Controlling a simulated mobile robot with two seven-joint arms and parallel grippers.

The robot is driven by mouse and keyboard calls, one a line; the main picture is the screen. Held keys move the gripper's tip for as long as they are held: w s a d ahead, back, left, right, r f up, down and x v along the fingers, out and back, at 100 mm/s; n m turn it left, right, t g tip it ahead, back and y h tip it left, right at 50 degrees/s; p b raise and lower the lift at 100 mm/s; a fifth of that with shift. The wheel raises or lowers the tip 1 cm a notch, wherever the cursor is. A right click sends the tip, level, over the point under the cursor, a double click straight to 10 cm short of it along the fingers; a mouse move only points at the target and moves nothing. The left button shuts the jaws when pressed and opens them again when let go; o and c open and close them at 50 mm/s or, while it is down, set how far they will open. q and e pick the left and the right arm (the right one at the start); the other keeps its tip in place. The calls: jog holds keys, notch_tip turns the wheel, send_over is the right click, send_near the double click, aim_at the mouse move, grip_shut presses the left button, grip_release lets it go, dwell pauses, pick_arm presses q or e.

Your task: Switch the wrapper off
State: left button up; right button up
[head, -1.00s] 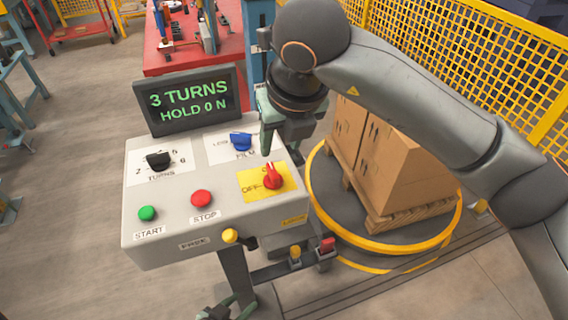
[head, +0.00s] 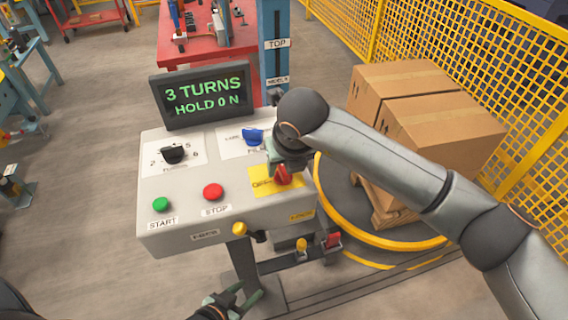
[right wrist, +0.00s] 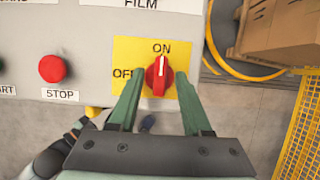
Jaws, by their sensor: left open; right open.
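The wrapper's grey control box (head: 230,205) stands in front of me. Its red rotary switch (head: 283,176) sits on a yellow plate marked ON and OFF. In the right wrist view the red switch (right wrist: 158,76) has its white line pointing up at ON, with OFF to its left. My right gripper (right wrist: 160,80) is open, its green fingers on either side of the switch; I cannot tell whether they touch it. In the head view my right gripper (head: 280,164) partly covers the switch. My left gripper (head: 237,300) is open and empty, low below the box.
A screen (head: 203,95) reads 3 TURNS, HOLD 0 N. The green START button (head: 161,205), red STOP button (head: 213,192), black knob (head: 173,153) and blue knob (head: 253,136) share the panel. Cartons (head: 440,120) stand on a turntable to the right, before a yellow fence.

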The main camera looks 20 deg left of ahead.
jog(key=shift+c, duration=0.4)
grip_shut()
